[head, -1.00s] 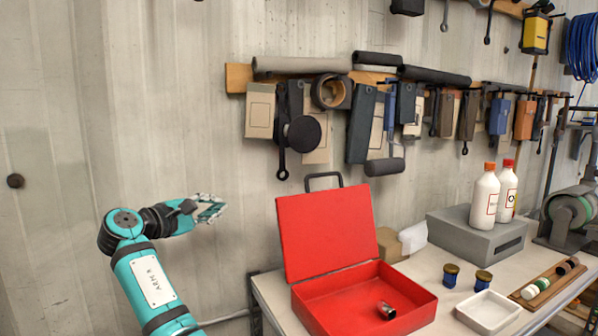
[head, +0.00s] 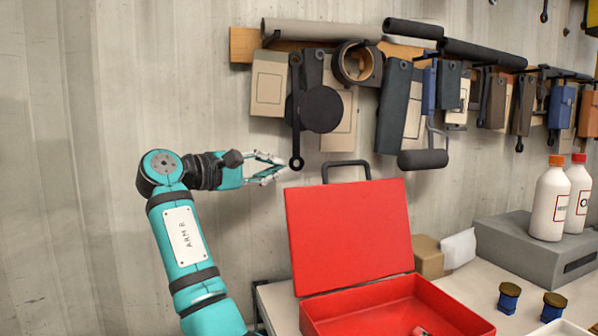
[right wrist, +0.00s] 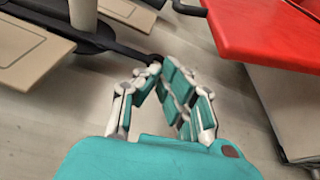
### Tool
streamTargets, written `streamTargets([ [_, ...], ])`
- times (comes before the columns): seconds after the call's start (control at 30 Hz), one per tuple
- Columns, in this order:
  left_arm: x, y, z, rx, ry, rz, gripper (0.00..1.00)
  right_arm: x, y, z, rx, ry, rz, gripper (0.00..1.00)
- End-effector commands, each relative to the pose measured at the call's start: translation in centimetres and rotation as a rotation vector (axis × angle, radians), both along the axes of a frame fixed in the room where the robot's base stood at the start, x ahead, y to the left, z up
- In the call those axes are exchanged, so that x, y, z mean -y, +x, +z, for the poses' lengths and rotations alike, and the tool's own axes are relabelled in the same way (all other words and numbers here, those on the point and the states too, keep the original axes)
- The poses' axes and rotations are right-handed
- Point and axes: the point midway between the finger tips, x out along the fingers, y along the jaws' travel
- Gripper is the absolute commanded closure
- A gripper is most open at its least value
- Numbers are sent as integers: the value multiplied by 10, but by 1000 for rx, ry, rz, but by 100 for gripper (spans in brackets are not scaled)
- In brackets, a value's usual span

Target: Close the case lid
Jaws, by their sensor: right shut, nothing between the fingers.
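The red case (head: 405,310) stands on the workbench with its lid (head: 350,235) raised upright at the back, against the wall side. A dark handle (head: 345,166) sits on the lid's top edge. A small metallic object (head: 418,330) shows partly inside the case at the lower picture edge. My right gripper (head: 281,168) is shut and empty, just left of the lid's upper left corner and apart from it. In the right wrist view my right gripper (right wrist: 158,66) points toward the wall, and the red lid (right wrist: 270,28) is at upper right. My left gripper is not in view.
Tools hang on the wall rack (head: 243,45) above the lid, including a long dark wrench (head: 296,130) close to my right gripper. A grey box (head: 525,240) with two white bottles (head: 549,200) stands to the right. Two small jars (head: 509,298) stand on the bench.

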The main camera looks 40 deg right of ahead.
Motion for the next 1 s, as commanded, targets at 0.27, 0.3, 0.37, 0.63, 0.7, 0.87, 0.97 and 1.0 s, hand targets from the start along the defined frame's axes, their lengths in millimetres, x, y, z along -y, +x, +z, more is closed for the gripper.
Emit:
streamTargets([
  [0.27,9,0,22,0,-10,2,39,50,1,3,0,0,-3,100],
  [0.3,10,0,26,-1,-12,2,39,60,1,2,-1,1,-3,100],
  [0.37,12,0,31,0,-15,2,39,73,1,2,-1,-1,-4,100],
  [0.63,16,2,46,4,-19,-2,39,88,-16,1,2,-1,2,100],
  [0.7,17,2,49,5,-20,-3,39,86,-23,2,1,-1,2,100],
  [0.87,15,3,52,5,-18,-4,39,82,-32,2,-1,-1,2,100],
  [0.97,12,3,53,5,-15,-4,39,82,-35,2,-1,-1,1,100],
  [1.0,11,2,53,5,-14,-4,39,82,-35,2,-2,-1,1,100],
])
